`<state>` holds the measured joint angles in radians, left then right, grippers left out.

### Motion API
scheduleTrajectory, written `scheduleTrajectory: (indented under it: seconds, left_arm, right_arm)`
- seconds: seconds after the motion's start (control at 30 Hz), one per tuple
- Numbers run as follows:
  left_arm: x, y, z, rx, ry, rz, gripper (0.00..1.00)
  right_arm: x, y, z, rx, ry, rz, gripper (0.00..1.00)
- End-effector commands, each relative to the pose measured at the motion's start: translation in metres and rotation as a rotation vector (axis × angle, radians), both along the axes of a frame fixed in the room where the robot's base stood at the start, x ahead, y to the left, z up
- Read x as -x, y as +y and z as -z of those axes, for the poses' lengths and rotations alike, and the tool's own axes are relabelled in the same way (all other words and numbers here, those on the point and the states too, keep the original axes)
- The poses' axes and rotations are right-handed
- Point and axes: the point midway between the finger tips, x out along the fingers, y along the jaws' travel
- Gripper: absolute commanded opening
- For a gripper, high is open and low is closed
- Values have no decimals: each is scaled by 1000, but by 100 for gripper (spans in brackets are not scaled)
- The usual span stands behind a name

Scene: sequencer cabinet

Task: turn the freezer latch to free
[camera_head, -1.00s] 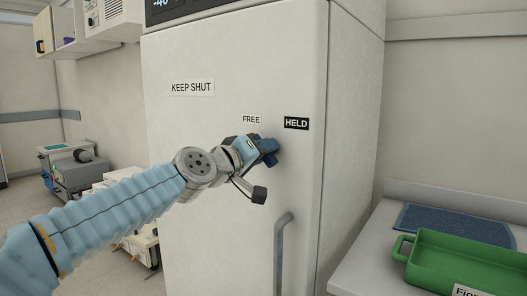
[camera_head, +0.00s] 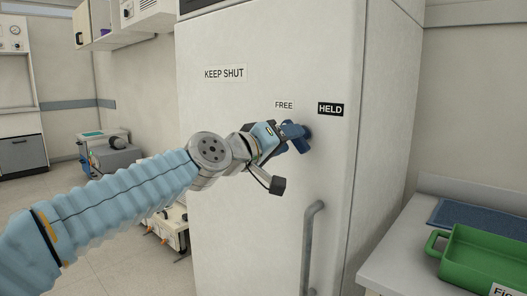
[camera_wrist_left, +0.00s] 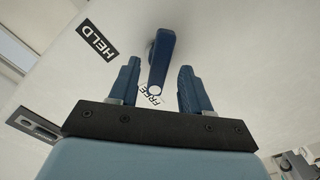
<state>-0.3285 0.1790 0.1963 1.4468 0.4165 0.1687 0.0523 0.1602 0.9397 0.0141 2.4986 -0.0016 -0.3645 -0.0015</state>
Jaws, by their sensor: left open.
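The freezer latch (camera_wrist_left: 161,60) is a dark blue lever with a white dot near its tip. In the left wrist view its tip lies over the FREE label (camera_wrist_left: 148,96), and the HELD label (camera_wrist_left: 97,40) is off to the left. My left gripper (camera_head: 293,137) is at the freezer door, just below the FREE label (camera_head: 284,105) and left of and below the HELD label (camera_head: 331,109). In the left wrist view its open fingers (camera_wrist_left: 158,72) stand on either side of the lever, with gaps showing. In the head view the fingers hide most of the latch. My right gripper is out of view.
The white freezer door (camera_head: 250,220) has a KEEP SHUT label (camera_head: 224,73) and a grey vertical handle (camera_head: 309,245) below the latch. A counter at the right holds a green tray (camera_head: 470,275) and a blue mat (camera_head: 490,217). Lab equipment (camera_head: 112,155) stands at the left.

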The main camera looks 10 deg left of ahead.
Motion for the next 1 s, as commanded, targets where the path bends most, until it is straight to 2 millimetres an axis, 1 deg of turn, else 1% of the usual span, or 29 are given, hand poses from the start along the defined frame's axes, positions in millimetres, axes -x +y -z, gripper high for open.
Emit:
scheduleTrajectory:
  seconds: [0.03, 0.2, 0.3, 0.43, 0.6, 0.87, 0.97, 1.0]
  left_arm:
    - [11, 9, 4, 1, -3, -2, 48]
    - [45, 33, 4, 1, -3, -2, 48]
    - [61, 45, 3, 1, -3, -3, 48]
    - [75, 55, 2, 2, -1, -1, 48]
    - [81, 59, 1, 0, 2, 0, 48]
    - [81, 59, 2, -1, 3, 0, 48]
    - [72, 58, 15, -13, 23, -7, 48]
    - [64, 57, 26, -23, 41, -13, 48]
  right_arm:
    - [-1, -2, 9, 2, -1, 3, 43]
    - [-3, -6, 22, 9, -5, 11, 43]
    - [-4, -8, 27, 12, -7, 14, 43]
    - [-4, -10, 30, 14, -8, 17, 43]
    - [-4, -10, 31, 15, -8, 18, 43]
    - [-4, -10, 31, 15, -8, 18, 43]
    - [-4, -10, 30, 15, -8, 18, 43]
    - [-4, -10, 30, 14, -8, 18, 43]
